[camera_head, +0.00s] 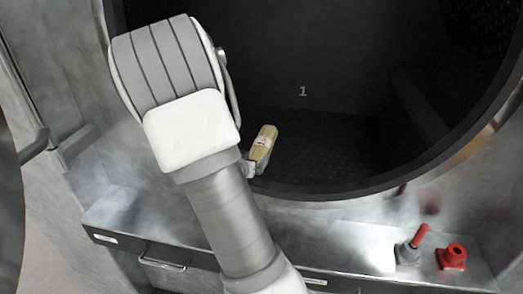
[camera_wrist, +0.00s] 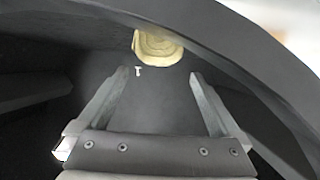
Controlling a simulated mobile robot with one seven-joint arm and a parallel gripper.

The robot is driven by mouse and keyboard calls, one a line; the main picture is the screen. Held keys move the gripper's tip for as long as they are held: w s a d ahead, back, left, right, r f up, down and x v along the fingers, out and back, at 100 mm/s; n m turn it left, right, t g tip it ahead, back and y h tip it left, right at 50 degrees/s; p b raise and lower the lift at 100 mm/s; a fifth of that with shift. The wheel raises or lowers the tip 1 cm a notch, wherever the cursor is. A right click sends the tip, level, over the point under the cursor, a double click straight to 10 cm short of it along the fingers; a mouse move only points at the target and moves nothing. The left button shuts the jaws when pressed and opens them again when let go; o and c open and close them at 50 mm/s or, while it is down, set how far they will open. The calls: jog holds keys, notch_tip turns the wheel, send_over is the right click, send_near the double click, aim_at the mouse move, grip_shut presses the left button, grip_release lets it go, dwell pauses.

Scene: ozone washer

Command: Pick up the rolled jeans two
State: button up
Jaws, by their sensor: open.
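A tan, yellowish roll, which looks like the rolled jeans (camera_wrist: 158,46), shows end-on in the wrist view at the top centre, with a spiral of layers. In the head view a tan roll (camera_head: 264,143) with a small pale mark lies inside the dark drum, near its front rim. My gripper (camera_wrist: 161,73) is open and empty. Its two fingers point towards the roll, which sits just past the fingertips, between their lines. In the head view my gripper is mostly hidden behind my arm, and only a small pale part shows at the near end of the roll.
The round dark washer drum (camera_head: 330,135) has a thick rim (camera_head: 340,190) curving below and right of the roll. A number 1 marks its dark inside. A metal ledge (camera_head: 330,250) runs below, with a red-handled lever (camera_head: 419,236) and a red knob (camera_head: 452,257) at right.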

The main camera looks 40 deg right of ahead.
aim_at(258, 154)
jog(key=shift+x, duration=1.2)
jog(key=w+d+f, duration=0.1)
jog(key=d+f, duration=0.1)
jog(key=d, duration=0.1)
jog(key=shift+w+f, duration=0.25)
jog(key=shift+w, duration=0.15)
jog(key=shift+w+d+f, duration=0.15)
jog(key=shift+w+d, duration=0.1)
jog(key=shift+d, duration=0.1)
grip_shut()
